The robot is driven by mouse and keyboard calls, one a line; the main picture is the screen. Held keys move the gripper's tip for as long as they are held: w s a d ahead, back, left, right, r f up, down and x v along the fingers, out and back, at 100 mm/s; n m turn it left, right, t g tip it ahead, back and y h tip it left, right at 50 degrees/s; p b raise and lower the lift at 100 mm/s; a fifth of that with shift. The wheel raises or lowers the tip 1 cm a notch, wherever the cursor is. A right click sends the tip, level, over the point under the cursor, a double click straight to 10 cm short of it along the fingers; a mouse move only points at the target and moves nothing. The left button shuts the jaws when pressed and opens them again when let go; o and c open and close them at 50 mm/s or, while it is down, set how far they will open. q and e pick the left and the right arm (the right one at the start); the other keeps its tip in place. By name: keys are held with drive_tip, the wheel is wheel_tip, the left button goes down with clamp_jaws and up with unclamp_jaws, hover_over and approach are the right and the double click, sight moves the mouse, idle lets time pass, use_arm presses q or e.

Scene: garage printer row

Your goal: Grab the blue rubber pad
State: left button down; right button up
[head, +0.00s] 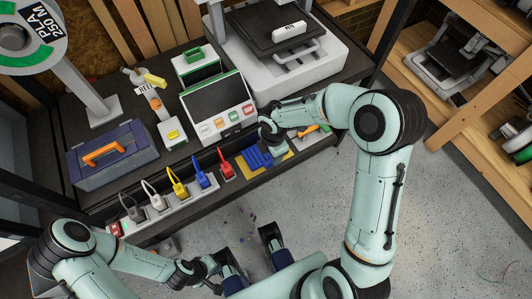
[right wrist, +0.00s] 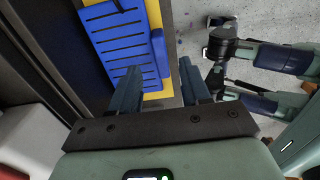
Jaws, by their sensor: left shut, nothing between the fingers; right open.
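The blue rubber pad (head: 258,158) lies on a yellow mat (head: 286,156) near the table's front edge. In the right wrist view the slotted blue pad (right wrist: 110,45) has a raised blue strip (right wrist: 158,55) along its right side. My right gripper (right wrist: 160,88) is open and empty. One finger overlaps the pad in that view; the other is beyond its right edge. I cannot tell whether they touch anything. In the head view my right wrist covers part of the pad's surroundings and hides the fingers. My left gripper (head: 214,279) is shut and empty, low in front of the table.
A control box with a screen (head: 215,98) and a printer (head: 285,50) stand behind the pad. A row of coloured plugs sits in a power strip (head: 150,215) to its left. An orange-handled tool (head: 306,131) lies to its right.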

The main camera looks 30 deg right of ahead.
sight(255, 160)
wheel_tip(255, 160, down, 4)
drive_tip(key=shift+s+f+b, duration=0.1)
drive_tip(key=shift+b, duration=0.35)
clamp_jaws()
